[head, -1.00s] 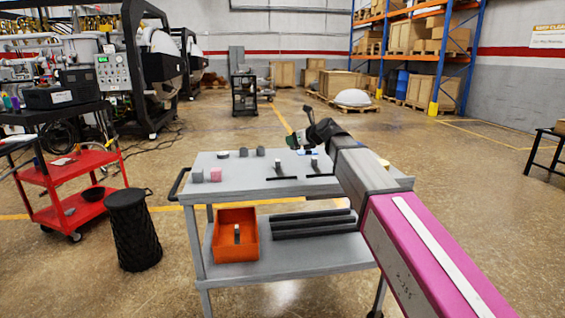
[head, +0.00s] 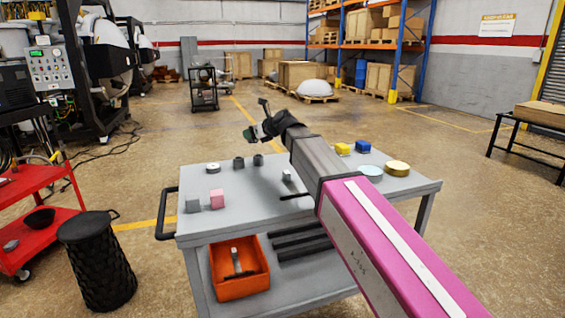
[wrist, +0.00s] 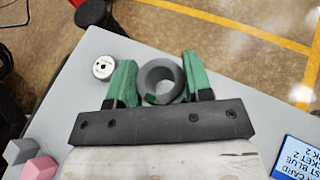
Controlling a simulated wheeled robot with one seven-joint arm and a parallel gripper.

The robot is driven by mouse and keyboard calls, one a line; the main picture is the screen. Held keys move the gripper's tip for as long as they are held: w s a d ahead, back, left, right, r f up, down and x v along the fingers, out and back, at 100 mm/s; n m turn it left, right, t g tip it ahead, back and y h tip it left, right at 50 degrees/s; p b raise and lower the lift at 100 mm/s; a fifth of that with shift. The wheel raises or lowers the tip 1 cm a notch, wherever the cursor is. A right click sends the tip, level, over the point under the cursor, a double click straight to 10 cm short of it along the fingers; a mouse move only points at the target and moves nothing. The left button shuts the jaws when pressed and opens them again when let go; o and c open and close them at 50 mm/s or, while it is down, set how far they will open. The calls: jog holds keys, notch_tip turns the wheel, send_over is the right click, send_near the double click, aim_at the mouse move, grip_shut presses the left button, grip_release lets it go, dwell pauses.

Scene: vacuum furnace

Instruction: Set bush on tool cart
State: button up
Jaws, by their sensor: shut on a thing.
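My gripper (head: 250,132) reaches over the far edge of the grey tool cart (head: 225,225) in the head view. In the wrist view its green fingers (wrist: 160,82) are shut on the bush (wrist: 149,73), a dark grey ring seen from its open end. The bush lies between the fingers, near the edge of the cart top (wrist: 260,135). I cannot tell how high it is above the top. In the head view the bush cannot be made out at the gripper.
A white round part (wrist: 103,67) lies left of the fingers. Pink (head: 217,199) and grey (head: 193,204) blocks stand at the cart's left. A black bin (head: 97,262) stands at left.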

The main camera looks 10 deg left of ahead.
send_over(277, 161)
notch_tip(277, 161, down, 6)
jog(key=shift+s, duration=0.1)
jog(key=shift+f, duration=1.95)
jog(key=o, duration=1.1)
jog(key=v, duration=1.2)
jog(key=shift+s+f, duration=0.1)
